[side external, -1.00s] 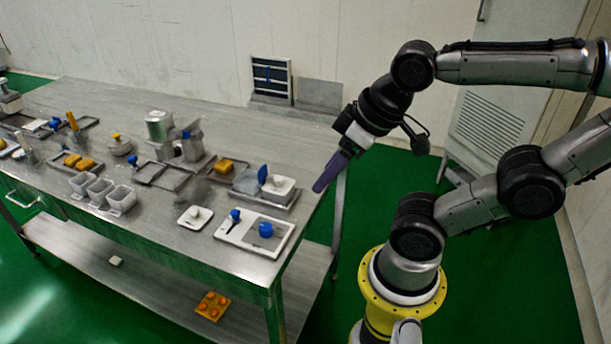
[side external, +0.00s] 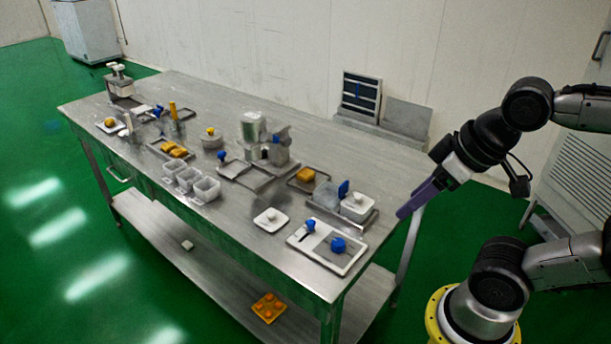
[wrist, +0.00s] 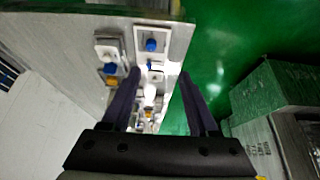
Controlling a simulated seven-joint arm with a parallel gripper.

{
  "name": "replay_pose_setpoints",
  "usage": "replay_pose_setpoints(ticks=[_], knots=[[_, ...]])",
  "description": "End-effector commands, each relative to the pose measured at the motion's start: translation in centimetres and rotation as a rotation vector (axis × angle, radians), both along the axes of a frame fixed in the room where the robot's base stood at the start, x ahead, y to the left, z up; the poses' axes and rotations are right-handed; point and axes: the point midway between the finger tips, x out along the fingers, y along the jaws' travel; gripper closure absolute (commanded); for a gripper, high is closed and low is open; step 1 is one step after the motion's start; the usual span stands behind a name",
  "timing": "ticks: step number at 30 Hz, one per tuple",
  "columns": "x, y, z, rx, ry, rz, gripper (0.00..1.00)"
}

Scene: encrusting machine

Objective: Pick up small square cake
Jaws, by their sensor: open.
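Yellow-orange blocks that look like cakes are on the steel table. One block (side external: 305,174) sits on a small dark tray right of the middle, and a few more (side external: 173,150) lie on a tray further left. I cannot tell which is the small square cake. A yellow-orange patch (wrist: 90,76) also shows at the left in the wrist view. My gripper (side external: 403,212) is beside the table's right end, apart from all the blocks. In the wrist view my gripper (wrist: 161,78) has its two dark fingers apart with nothing held.
A lidded white box (side external: 357,207) and a white tray with blue knobs (side external: 328,246) are near my gripper. Clear containers (side external: 206,191), a metal canister (side external: 251,128) and a white lid (side external: 270,219) stand further left. An orange tray (side external: 269,307) lies on the lower shelf.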

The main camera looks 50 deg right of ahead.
Motion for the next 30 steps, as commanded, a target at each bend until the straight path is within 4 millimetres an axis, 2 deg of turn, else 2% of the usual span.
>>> replay_pose_setpoints(ticks=[12, 17, 18, 26, 30], knots=[[0.0, 0.0, 0.0, 0.0, 0.0, 0.0, 0.38], [0.0, 0.0, 0.0, 0.0, 0.0, 0.0, 0.09], [0.0, 0.0, 0.0, 0.0, 0.0, 0.0, 0.06], [0.0, 0.0, 0.0, -0.002, 0.0, 0.004, 0.06], [-0.22, 0.0, -0.1, -0.042, 0.011, 0.081, 0.06]])
